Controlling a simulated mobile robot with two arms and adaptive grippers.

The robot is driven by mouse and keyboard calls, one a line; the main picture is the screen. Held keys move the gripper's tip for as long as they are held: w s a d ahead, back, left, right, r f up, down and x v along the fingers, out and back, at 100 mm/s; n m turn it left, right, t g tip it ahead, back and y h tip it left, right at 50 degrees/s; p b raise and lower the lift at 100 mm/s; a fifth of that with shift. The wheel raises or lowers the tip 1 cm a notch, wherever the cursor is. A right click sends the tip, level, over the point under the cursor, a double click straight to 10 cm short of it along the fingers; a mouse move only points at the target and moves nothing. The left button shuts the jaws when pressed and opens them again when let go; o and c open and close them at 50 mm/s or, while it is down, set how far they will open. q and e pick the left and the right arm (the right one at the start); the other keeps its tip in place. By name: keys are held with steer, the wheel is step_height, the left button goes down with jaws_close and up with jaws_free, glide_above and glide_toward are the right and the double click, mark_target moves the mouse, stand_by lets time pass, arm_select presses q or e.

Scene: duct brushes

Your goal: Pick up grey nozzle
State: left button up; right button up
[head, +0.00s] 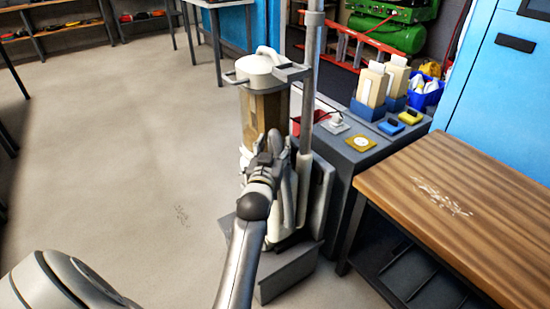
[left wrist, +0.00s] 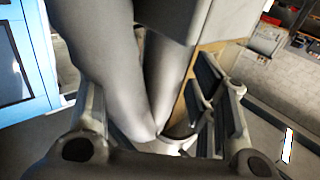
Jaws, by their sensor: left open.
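My left gripper (head: 269,148) is in front of a standing machine with a white lid (head: 262,66) and a brown-filled body. In the left wrist view, my left gripper (left wrist: 155,105) is open, with its fingers apart on either side of smooth grey tube-like parts (left wrist: 165,75). I cannot tell if these parts are the grey nozzle, or if the fingers touch them. A small pale grey piece (head: 337,122) sits on a white square on the dark cabinet; I cannot tell if it is a nozzle. The arm hides part of the machine. My right gripper is not in view.
The dark grey cabinet (head: 349,205) carries tan brushes (head: 371,86) in blue holders, blue and yellow blocks and a yellow square. A wooden bench (head: 465,205) stands at right. An upright grey pole (head: 310,80) rises close to my gripper.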

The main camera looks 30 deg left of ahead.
arm_select(q)
steer(key=shift+s+r, duration=0.1)
steer(key=shift+s, duration=0.05)
steer(key=c, duration=1.1)
